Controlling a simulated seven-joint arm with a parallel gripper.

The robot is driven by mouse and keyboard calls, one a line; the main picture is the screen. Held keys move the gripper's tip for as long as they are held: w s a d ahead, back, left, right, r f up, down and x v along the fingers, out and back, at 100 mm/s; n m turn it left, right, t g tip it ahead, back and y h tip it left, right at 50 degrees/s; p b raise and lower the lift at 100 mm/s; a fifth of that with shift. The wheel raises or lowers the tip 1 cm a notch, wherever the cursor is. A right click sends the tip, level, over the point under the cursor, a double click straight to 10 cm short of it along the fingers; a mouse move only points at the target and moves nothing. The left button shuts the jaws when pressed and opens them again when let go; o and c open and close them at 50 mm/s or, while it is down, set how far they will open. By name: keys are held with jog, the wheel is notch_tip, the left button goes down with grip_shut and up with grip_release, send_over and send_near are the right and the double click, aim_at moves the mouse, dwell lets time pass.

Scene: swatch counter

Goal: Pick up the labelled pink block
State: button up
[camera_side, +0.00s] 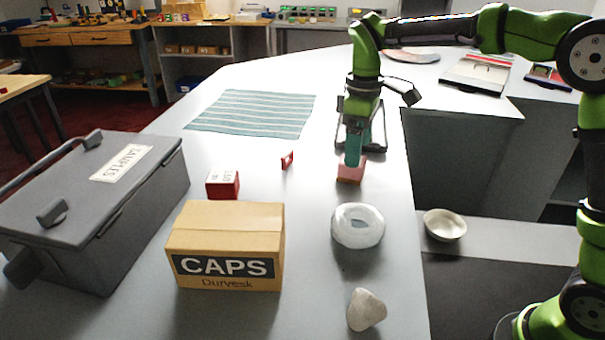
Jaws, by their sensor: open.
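A pink block (350,177) sits on the grey counter near its right edge. My gripper (353,163) points down at it, with a teal finger in front of the block's upper part. The gripper is open; I cannot tell whether its fingers are around the block or just above it. No label can be read on the part of the pink block that shows. A red block (222,190) with a white, lettered top sits further left, behind the cardboard box.
A CAPS cardboard box (226,267), a pale ring (357,237) and a whitish stone (366,312) stand in front. A small red piece (287,160) is left of my gripper. A grey lidded case (75,245) is at left, a striped cloth (252,113) behind.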

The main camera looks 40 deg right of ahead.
aim_at(345, 174)
jog(key=f, duration=0.5)
jog(key=shift+w+a+f, duration=0.1)
jog(key=shift+w+a, duration=0.15)
jog(key=shift+a, duration=0.05)
jog(key=c, duration=1)
jog(key=shift+c, duration=0.2)
